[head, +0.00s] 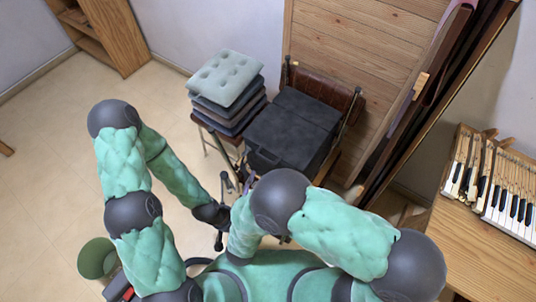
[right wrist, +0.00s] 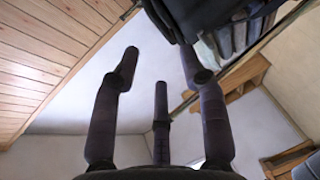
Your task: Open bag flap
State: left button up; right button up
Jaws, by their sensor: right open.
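A black, boxy bag (head: 290,128) stands in the middle of the head view, its dark top facing up; the flap cannot be told apart clearly. My right gripper (head: 237,183) is just left of the bag's near lower corner, partly hidden by my own arm. In the right wrist view its fingers (right wrist: 160,65) are spread and empty. A dark mass, probably the bag (right wrist: 225,12), fills the top of that view near the fingertips; contact cannot be told. My left gripper (head: 214,215) is low beside the right one, with its fingers unclear.
A stack of cushions (head: 228,78) sits on a stool left of the bag. A brown leather chair back (head: 328,88) and wooden panelling (head: 345,45) stand behind. Piano keys (head: 510,205) are at far right, a green bin (head: 97,258) at lower left.

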aim_at(265, 159)
jog(key=b+x, duration=0.3)
jog(key=x, duration=0.7)
jog(key=shift+w+f, duration=0.15)
jog(key=shift+w, duration=0.1)
grip_shut()
